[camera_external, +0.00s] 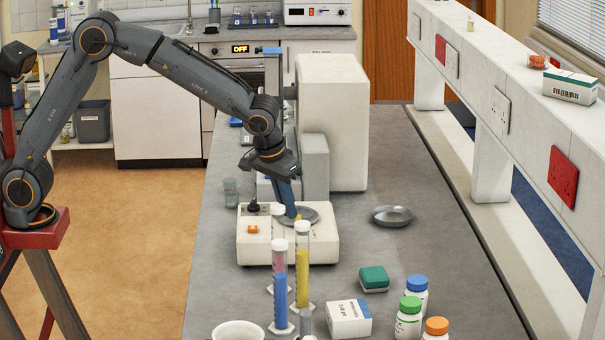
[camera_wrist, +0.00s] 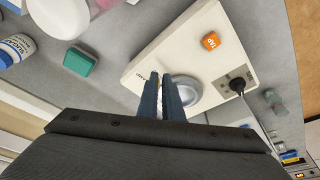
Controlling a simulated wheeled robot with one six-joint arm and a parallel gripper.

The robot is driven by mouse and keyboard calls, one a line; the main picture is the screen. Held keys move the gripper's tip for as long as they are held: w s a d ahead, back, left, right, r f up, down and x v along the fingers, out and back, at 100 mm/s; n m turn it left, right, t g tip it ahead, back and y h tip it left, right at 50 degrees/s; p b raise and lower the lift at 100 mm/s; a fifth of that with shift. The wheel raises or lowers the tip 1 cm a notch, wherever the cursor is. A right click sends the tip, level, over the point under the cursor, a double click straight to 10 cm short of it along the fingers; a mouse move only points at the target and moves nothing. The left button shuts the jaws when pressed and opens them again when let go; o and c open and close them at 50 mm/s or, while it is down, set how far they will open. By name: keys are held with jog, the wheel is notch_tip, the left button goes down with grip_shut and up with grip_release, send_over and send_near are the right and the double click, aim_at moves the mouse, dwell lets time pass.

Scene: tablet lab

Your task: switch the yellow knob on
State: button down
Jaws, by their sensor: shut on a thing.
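My gripper (camera_external: 292,216) points down at the device beside the dish. A small bit of the yellow knob (camera_external: 299,218) shows at the fingertips; the fingers hide most of it. The knob's setting cannot be seen.
Tall cylinders with pink, blue and yellow contents (camera_external: 302,270) stand close in front of the device. A green box (camera_external: 373,279), a white carton (camera_external: 349,318) and several bottles are nearer the camera. A large white machine (camera_external: 335,120) stands behind. Bench around the loose dish (camera_external: 391,215) is clear.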

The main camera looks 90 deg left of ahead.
jog(key=shift+s+a+f, duration=0.15)
jog(key=shift+a+f, duration=0.05)
jog(key=shift+a, duration=0.05)
jog(key=shift+s+d, duration=0.15)
jog(key=shift+s, duration=0.05)
jog(key=s+d+b+v, duration=0.1)
jog(key=s+d+v, duration=0.1)
jog(key=v, duration=1)
jog(key=shift+f+b, duration=0.35)
